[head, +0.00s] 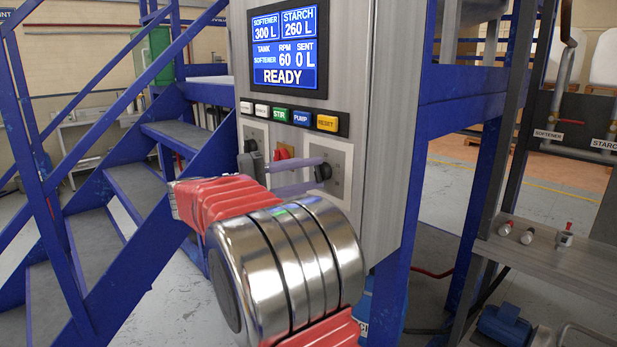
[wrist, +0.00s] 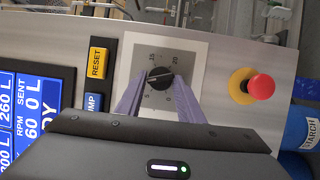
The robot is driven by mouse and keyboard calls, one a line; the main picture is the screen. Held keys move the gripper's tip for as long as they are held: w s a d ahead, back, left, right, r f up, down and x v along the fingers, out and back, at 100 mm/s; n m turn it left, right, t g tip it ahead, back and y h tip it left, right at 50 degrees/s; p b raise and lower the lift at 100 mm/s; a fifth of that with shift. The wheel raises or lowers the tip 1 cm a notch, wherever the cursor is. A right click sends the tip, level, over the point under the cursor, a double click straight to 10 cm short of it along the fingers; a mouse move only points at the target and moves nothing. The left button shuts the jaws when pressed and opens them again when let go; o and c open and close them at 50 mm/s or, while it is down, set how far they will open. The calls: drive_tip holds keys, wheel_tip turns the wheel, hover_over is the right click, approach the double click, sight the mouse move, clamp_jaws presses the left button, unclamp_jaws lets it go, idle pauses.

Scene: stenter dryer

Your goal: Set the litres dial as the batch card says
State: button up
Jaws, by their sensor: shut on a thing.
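The dial (head: 325,171) is a black knob on a pale square plate, at the right of the control panel's lower row in the head view. In the wrist view the dial (wrist: 158,77) appears turned sideways, with small numbers around it, among them 0, 5 and 20. My gripper (head: 316,175) has its two purple-grey fingers on either side of the knob. In the wrist view my gripper (wrist: 160,83) is shut on the knob. The knob's exact setting is too small to tell. I cannot make out a batch card.
The screen (head: 288,45) reads softener 300 L, starch 260 L, sent 0 L, READY. Several buttons (head: 281,115) sit below it. Another knob (head: 250,147) and a red switch (head: 283,152) stand left of the dial. A red emergency button (wrist: 261,88) shows nearby.

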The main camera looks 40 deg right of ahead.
drive_tip(key=m+y, duration=0.1)
drive_tip(key=m, duration=0.2)
drive_tip(key=shift+f+t, duration=0.15)
drive_tip(key=shift+t, duration=0.15)
idle(0.4)
drive_tip(key=o, duration=0.7)
drive_tip(key=shift+o, duration=1.4)
drive_tip(key=shift+a+r, duration=0.1)
drive_tip(key=shift+r, duration=0.1)
drive_tip(key=v, duration=1.3)
drive_tip(key=shift+w+a, duration=0.2)
drive_tip(key=shift+a, duration=0.05)
drive_tip(key=shift+r, duration=0.15)
